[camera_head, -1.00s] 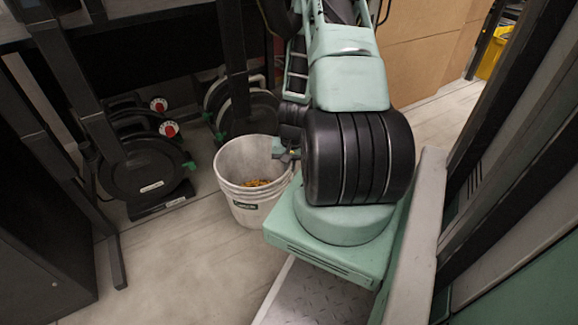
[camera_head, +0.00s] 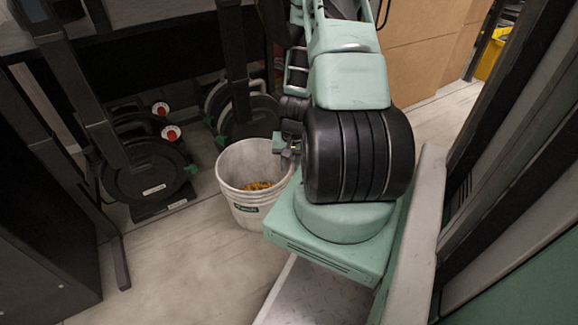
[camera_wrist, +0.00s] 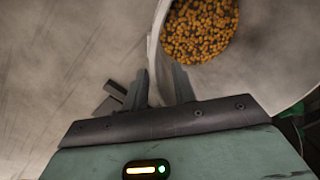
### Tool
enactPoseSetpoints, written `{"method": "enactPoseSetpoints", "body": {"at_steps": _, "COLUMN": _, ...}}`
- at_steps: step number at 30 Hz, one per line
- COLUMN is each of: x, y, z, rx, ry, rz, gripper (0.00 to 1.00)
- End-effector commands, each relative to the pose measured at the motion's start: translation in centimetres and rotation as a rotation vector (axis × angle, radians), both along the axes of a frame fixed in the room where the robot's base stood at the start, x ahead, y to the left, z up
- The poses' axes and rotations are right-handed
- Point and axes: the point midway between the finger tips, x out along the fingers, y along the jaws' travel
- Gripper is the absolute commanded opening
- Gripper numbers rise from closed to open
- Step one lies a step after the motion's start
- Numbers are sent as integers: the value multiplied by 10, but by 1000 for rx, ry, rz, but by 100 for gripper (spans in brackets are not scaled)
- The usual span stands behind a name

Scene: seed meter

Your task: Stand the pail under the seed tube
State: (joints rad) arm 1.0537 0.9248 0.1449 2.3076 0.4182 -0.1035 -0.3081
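The pail (camera_head: 236,196) is a whitish bucket with a dark label, upright on the floor in the head view, with orange-yellow seeds (camera_head: 257,186) in the bottom. My gripper (camera_head: 286,152) is at its right rim, partly hidden by my arm. In the wrist view the fingers (camera_wrist: 160,88) are apart, one outside the pail's rim (camera_wrist: 153,45) and one inside. A gap shows between them. The seeds also show in the wrist view (camera_wrist: 200,28). Black round seed units (camera_head: 150,172) with red knobs stand left of the pail. I cannot make out the seed tube.
Black frame legs (camera_head: 112,200) stand left of the pail, and a dark cabinet (camera_head: 45,240) is at the lower left. The floor (camera_head: 170,265) in front of the pail is clear. Wooden panels (camera_head: 430,50) and a yellow bin (camera_head: 492,55) are behind.

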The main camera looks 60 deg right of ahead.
Motion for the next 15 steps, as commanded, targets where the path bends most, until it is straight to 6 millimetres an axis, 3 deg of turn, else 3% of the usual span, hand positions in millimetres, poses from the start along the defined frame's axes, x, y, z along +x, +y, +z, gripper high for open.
{"method": "enactPoseSetpoints", "body": {"at_steps": 1, "x": -1, "y": -1, "z": 20, "rx": -2, "ry": 0, "rz": 1, "gripper": 27}}
{"method": "enactPoseSetpoints", "body": {"at_steps": 6, "x": -3, "y": -2, "z": 54, "rx": -2, "ry": 0, "rz": 1, "gripper": 27}}
{"method": "enactPoseSetpoints", "body": {"at_steps": 15, "x": -5, "y": -3, "z": 85, "rx": -1, "ry": -1, "rz": 2, "gripper": 27}}
